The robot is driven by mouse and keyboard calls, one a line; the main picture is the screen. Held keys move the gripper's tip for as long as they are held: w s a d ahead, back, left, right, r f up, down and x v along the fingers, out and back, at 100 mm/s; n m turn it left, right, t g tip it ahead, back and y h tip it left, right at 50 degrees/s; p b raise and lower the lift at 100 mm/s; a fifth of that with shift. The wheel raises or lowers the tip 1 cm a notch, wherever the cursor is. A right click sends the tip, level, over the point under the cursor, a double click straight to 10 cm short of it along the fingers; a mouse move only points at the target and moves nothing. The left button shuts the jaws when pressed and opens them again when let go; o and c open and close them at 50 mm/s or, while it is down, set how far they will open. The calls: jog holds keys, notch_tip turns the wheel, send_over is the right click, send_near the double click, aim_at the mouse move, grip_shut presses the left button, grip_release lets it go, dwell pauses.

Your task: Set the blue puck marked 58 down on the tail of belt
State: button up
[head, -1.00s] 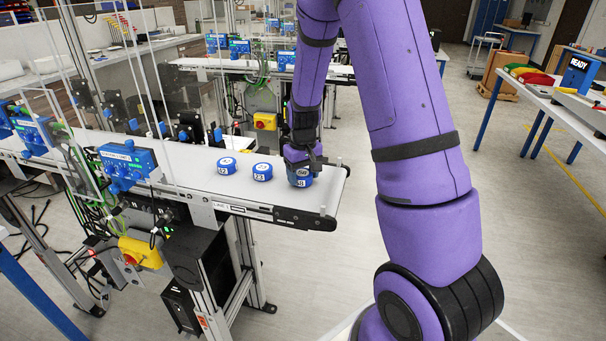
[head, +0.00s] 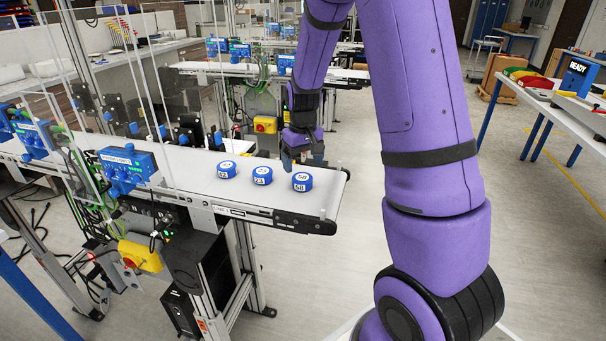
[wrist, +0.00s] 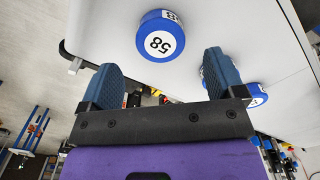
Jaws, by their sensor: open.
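The blue puck marked 58 (head: 302,182) stands upright on the near belt (head: 195,178), close to the belt's right end. It also shows in the wrist view (wrist: 160,37), just beyond the fingertips and touched by neither. My gripper (head: 303,165) is open and empty, behind the puck in the head view. Its two blue fingers show apart in the wrist view (wrist: 162,72).
Two more blue pucks, marked 23 (head: 262,175) and 62 (head: 227,170), stand on the belt left of puck 58. Clear guard panels and a blue sensor box (head: 127,165) line the belt further left. A parallel belt (head: 240,66) runs behind.

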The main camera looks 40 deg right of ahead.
aim_at(303, 178)
jog(key=s+a+r+t, duration=0.1)
jog(key=s+a+r, duration=0.15)
jog(key=r, duration=0.45)
jog(key=s+a+r, duration=0.2)
jog(key=s+r, duration=0.1)
jog(key=r, duration=0.4)
jog(key=s+a+r+t, duration=0.2)
jog(key=s+a+r, duration=0.2)
jog(key=s, duration=0.6)
jog(key=s+a+r+n+t, duration=0.1)
jog(key=s+a+r, duration=0.3)
jog(key=s, duration=0.6)
jog(key=shift+s+a+r+t, duration=0.25)
jog(key=shift+s+t, duration=0.15)
jog(key=shift+t, duration=0.2)
